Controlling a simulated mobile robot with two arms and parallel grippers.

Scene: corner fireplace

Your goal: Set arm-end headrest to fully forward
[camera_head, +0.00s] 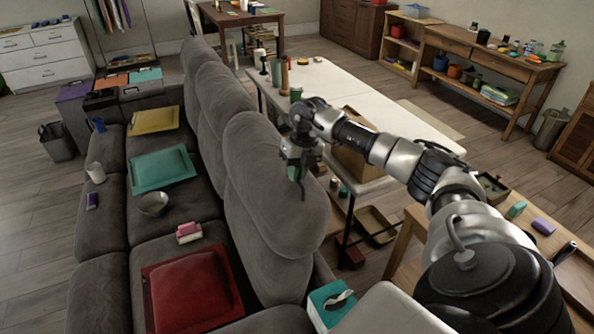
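A grey sofa (92,232) runs away from me on the left, with several padded headrests along its back. The nearest headrest (258,160), at the near arm end, is a large rounded grey cushion on top of the backrest. Its exact tilt is hard to judge. My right arm reaches in from the lower right. My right gripper (299,184) points down at the back right side of this headrest, overlapping its edge in the picture. I cannot tell if it touches, or how far apart its fingers are. My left gripper is out of view.
The seats hold a red tray (192,290), a teal tray (161,169), a yellow tray (154,120), a bowl (153,204) and small items. Behind the sofa stands a white-topped table (350,88). A tissue box (330,303) is near the sofa's near end.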

